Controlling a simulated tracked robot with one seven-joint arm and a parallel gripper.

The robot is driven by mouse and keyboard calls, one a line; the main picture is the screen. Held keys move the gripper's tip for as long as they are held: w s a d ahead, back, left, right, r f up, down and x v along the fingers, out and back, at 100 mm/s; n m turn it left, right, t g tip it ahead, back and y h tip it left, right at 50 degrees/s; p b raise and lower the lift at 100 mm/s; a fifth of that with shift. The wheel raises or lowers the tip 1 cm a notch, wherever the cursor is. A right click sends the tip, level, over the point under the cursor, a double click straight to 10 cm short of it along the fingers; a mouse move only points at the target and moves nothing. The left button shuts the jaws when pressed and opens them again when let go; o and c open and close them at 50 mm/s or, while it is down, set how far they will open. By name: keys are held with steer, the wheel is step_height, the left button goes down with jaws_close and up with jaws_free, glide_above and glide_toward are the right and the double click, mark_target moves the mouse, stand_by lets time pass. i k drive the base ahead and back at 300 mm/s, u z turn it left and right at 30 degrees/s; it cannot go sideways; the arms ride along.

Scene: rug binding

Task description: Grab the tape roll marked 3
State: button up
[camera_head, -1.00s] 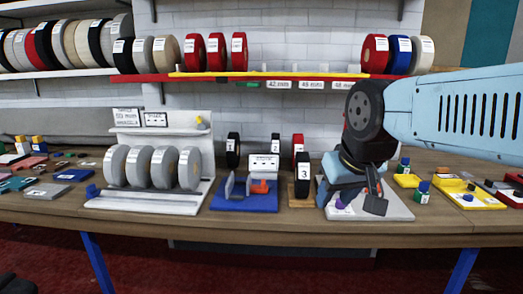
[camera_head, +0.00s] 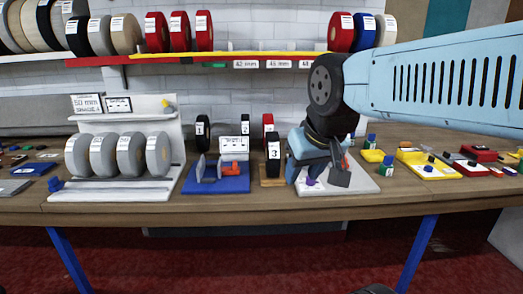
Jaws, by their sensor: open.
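The tape roll marked 3 (camera_head: 273,157) is a black roll standing upright on a small wooden stand (camera_head: 272,182) on the bench, with its white label facing me. My gripper (camera_head: 326,177) is open and points down to the right of this roll, in front of or over a light grey board (camera_head: 362,184). The roll and my gripper are apart in the picture. A purple piece (camera_head: 313,181) shows by the jaws; I cannot tell whether they touch it. My wrist hides part of the board.
A blue stand (camera_head: 214,186) with grey discs and an orange piece is left of the roll. Further left is a white rack (camera_head: 125,189) of grey rolls. A red roll (camera_head: 268,124) and black rolls stand behind. Yellow trays (camera_head: 428,168) lie right. Shelves hang above.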

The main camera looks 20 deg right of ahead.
mark_target(272, 151)
steer(key=z, duration=1.5)
steer(key=k, duration=1.3)
steer(key=u, duration=0.45)
steer(key=i, duration=1)
steer(key=u, duration=0.05)
